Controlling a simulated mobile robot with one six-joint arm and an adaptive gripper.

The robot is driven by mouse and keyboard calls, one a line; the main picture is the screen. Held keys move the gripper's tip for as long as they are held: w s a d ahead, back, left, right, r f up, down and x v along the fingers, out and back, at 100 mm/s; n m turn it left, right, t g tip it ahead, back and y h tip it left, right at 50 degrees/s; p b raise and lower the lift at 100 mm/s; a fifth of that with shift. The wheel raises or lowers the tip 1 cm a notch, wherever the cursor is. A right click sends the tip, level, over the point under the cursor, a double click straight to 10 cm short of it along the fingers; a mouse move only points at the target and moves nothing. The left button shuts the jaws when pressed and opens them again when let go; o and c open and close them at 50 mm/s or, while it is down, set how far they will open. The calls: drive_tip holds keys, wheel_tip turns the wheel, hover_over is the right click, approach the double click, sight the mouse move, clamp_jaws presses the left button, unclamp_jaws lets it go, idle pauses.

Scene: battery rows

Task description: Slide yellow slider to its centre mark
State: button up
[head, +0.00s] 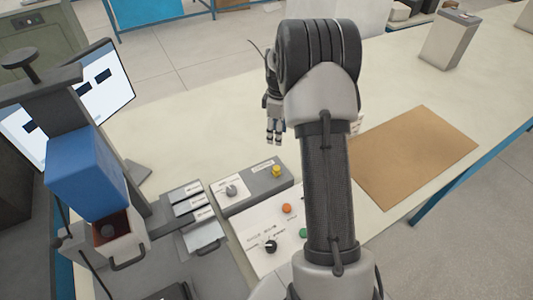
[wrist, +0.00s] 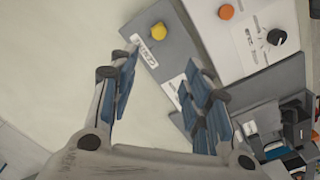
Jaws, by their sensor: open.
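The yellow slider (head: 276,171) is a small yellow knob near the right end of a grey control box (head: 251,195). It also shows in the wrist view (wrist: 158,32), near the box's upper end, beside a small white label (wrist: 148,57). I cannot make out its centre mark. My gripper (head: 274,138) hangs open and empty above the pale table, behind the box in the head view. In the wrist view my gripper (wrist: 160,66) has its fingers spread, with the slider beyond and apart from them. The right finger covers part of the box.
A white panel (head: 262,236) with orange and green buttons and a black knob (head: 271,246) adjoins the box. A grey knob (head: 231,190) sits on the box's left part. Small labelled bins (head: 188,200) stand left. A brown mat (head: 415,155) lies right. The table behind the box is clear.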

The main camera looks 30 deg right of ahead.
sight(276, 167)
drive_tip(key=f, duration=0.6)
drive_tip(key=f+b, duration=0.1)
drive_tip(key=f, duration=0.5)
drive_tip(key=f+b, duration=0.1)
drive_tip(key=f, duration=0.5)
drive_tip(key=shift+d+f, duration=0.2)
drive_tip(key=shift+d, duration=0.05)
drive_tip(key=shift+c, duration=0.3)
clamp_jaws()
drive_tip(key=shift+w, duration=0.1)
